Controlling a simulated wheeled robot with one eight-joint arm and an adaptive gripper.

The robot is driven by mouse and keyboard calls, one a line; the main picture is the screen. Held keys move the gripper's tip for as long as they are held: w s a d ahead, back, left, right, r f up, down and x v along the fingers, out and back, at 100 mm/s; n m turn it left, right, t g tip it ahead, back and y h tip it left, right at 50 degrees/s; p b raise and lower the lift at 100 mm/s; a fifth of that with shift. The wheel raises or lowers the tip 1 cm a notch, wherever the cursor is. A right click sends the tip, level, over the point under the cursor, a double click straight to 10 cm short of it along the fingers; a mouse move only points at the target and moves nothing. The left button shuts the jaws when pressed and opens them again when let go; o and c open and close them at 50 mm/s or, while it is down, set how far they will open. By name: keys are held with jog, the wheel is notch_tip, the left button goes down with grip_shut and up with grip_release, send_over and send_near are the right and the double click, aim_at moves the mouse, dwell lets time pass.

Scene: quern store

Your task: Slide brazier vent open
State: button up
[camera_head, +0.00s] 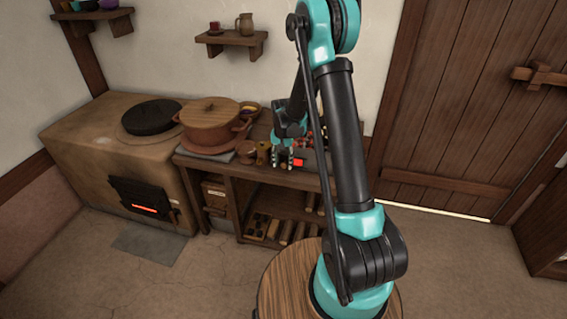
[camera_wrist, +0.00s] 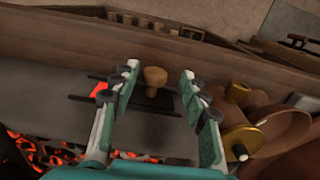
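In the wrist view, the brazier's grey front (camera_wrist: 50,88) has a dark vent plate (camera_wrist: 168,101) set between two thin black rails. A pale wooden knob (camera_wrist: 154,78) sticks out from the plate. A red glowing gap (camera_wrist: 98,89) shows at the plate's left. My gripper (camera_wrist: 157,74) is open, with one finger on each side of the knob and visible space between. In the head view, my gripper (camera_head: 287,163) is above the bench's front edge, beside the red glow (camera_head: 298,162). My arm hides most of the brazier there.
Glowing coals (camera_wrist: 45,150) lie close below left in the wrist view. Wooden and brass pieces (camera_wrist: 245,140) stand close at right. In the head view, a lidded pot (camera_head: 208,118) stands left on the bench (camera_head: 205,168). A clay stove (camera_head: 80,150) is further left.

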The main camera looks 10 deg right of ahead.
aim_at(283, 163)
notch_tip(283, 163, up, 12)
dwell(0.7)
jog(key=s+d+n+t, duration=0.1)
jog(key=s+d, duration=0.2)
jog(key=s, duration=0.6)
jog(key=s+d+n+t, duration=0.1)
jog(key=s+d, duration=0.2)
jog(key=s, duration=0.7)
jog(key=s+d+n+t, duration=0.2)
jog(key=s+d, duration=0.2)
jog(key=s, duration=0.6)
jog(key=shift+r, duration=0.3)
